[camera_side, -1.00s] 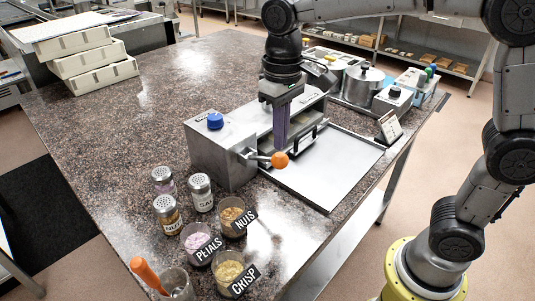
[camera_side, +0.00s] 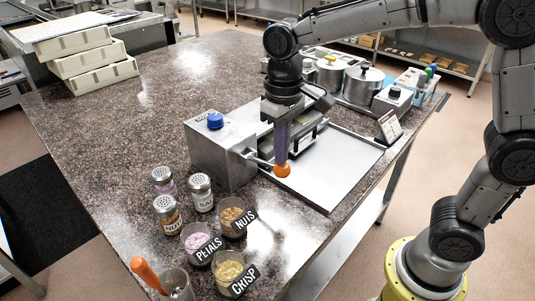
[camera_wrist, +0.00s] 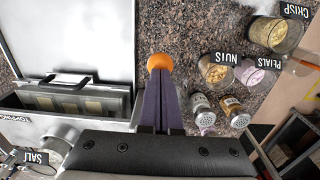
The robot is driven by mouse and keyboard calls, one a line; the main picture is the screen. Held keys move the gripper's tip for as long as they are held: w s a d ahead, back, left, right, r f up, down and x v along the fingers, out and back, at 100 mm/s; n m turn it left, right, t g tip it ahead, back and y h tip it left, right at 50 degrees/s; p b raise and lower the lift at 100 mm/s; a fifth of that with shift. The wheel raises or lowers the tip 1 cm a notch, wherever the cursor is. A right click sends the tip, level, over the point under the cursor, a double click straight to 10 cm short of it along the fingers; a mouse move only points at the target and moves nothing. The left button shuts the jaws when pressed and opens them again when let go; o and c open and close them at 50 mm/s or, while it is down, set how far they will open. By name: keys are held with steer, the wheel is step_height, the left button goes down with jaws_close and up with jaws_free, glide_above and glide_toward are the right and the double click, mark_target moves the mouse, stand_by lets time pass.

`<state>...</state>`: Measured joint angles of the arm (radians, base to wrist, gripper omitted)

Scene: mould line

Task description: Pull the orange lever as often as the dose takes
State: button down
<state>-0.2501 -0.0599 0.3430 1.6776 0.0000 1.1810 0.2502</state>
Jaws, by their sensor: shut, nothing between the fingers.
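The orange lever knob (camera_side: 282,170) sits at the end of a thin metal arm on the front of a grey dispenser box (camera_side: 215,158) with a blue cap. My gripper (camera_side: 282,158) points down with its purple fingers shut and empty. Its fingertips are right at the knob, overlapping its upper edge in the side view; whether they touch it I cannot tell. In the wrist view the knob (camera_wrist: 160,62) shows just past the ends of the closed fingers (camera_wrist: 160,85). The lever arm is mostly hidden there.
A flat metal plate (camera_side: 335,172) lies right of the dispenser. A small display card (camera_side: 390,126) stands behind it. Cups labelled NUTS (camera_side: 231,221), PETALS (camera_side: 197,248) and CRISP (camera_side: 228,275), several shakers (camera_side: 201,190) and an orange-handled tool (camera_side: 147,273) stand in front. Lidded pots (camera_side: 362,85) stand behind.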

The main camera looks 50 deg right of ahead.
mark_target(280, 169)
steer(key=shift+s+f, duration=0.15)
steer(key=shift+f, duration=1.3)
steer(key=shift+w+f, duration=0.2)
steer(key=shift+f, duration=1)
steer(key=shift+r, duration=0.1)
step_height(280, 169, up, 13)
stand_by(0.3)
steer(key=shift+d, duration=0.1)
stand_by(0.6)
